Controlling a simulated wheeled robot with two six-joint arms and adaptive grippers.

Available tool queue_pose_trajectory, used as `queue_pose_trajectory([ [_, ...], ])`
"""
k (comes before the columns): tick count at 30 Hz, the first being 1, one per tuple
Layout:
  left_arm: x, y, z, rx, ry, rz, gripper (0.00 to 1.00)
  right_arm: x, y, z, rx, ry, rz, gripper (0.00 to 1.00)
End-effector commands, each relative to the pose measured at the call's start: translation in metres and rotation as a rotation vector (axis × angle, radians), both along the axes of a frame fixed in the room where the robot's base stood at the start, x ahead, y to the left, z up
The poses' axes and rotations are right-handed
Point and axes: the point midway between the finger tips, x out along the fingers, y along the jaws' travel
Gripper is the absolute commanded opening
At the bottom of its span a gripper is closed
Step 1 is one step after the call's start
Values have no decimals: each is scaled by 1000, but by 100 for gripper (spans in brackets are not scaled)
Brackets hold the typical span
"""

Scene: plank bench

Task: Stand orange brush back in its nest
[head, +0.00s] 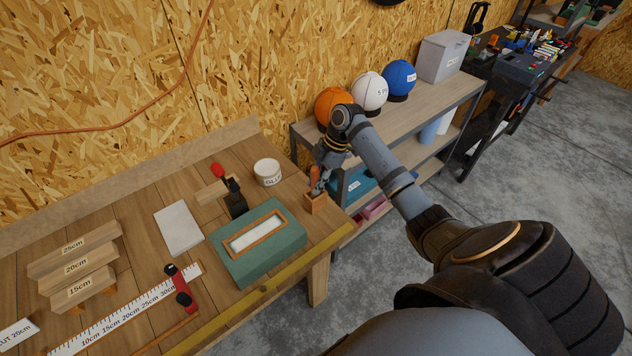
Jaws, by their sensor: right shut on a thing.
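The orange brush (314,174) is upright near the bench's right end, small and partly covered by my right gripper. My right gripper (318,184) points down and is shut on the brush. The nest (316,204), a small orange-brown wooden block, is directly below the gripper near the bench's right edge. The brush's lower end is at or just over the block; I cannot tell whether it is inside. My left gripper is not in view.
A green box (286,248) with a framed pale window is in front. A grey shelf (432,100) holding three balls adjoins the bench's right end.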

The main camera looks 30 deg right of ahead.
Motion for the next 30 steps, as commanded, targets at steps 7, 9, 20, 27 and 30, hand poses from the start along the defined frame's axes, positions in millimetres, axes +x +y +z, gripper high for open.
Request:
queue_pose_trajectory([
  [7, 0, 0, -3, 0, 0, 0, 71, 0, 0, -6, 0, 0, 0, 0],
  [9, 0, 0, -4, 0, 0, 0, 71, 0, 0, -7, 0, 0, 0, 0],
  [20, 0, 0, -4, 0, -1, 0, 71, 0, 0, -8, 0, 0, 0, 48],
  [27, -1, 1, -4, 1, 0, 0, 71, 0, -1, -5, -1, -1, 0, 48],
  [30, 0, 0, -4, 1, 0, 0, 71, 0, -7, 8, -4, -3, 0, 48],
])
